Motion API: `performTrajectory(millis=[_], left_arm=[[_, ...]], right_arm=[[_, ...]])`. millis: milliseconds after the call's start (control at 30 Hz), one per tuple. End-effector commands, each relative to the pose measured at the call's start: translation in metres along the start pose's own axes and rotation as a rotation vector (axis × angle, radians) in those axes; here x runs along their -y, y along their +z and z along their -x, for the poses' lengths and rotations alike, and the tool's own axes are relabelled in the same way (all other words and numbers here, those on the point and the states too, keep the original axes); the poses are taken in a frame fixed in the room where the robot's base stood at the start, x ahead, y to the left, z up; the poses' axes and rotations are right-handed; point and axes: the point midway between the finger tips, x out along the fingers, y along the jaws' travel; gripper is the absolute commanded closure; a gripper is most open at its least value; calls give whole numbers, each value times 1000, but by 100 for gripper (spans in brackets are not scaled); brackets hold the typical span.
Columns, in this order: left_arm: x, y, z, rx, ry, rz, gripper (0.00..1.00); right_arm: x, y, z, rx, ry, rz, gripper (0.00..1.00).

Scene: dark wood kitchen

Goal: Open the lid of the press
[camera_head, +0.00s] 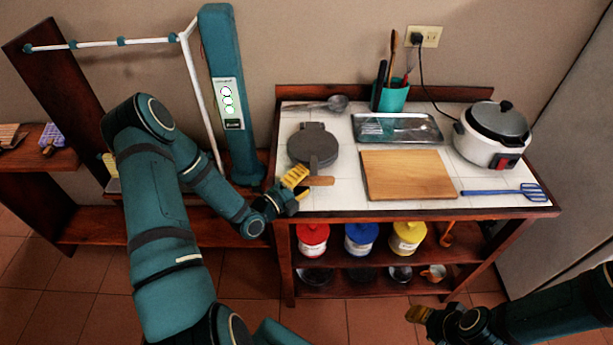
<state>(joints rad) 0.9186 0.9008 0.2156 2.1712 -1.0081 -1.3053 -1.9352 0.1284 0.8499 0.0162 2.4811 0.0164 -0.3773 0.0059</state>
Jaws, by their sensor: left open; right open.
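The press (312,144) is a round dark grey iron with its lid down, on the left of the white tiled counter. Its wooden handle (320,181) points toward the counter's front edge. My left gripper (300,182) has yellow fingers and is open at the left side of the handle, very close to it; I cannot tell whether they touch. My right gripper (412,313) is open and empty at the lower right, below and in front of the counter, far from the press.
On the counter (342,195) are a cutting board (407,175), a metal tray (397,128), a ladle (333,103), a teal utensil cup (391,96), a rice cooker (492,136) and a blue spatula (508,192). Lidded jars (361,239) stand on the shelf below.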

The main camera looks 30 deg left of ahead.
Motion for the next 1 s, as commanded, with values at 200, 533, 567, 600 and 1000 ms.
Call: performTrajectory(millis=[200, 533, 567, 600, 1000], left_arm=[[0, 0, -14, 0, 0, 1, 45], [0, 0, -14, 0, 0, 1, 60], [0, 0, -14, 0, 0, 1, 71], [0, 0, -14, 0, 0, 1, 85], [2, 0, -15, -1, 0, 1, 100]], right_arm=[[0, 0, 1, 0, 0, 0, 53], [0, 0, 1, 0, 0, 0, 53], [0, 0, 1, 0, 0, 0, 53], [0, 0, 1, 0, 0, 0, 53], [0, 0, 2, 0, 0, 0, 53]])
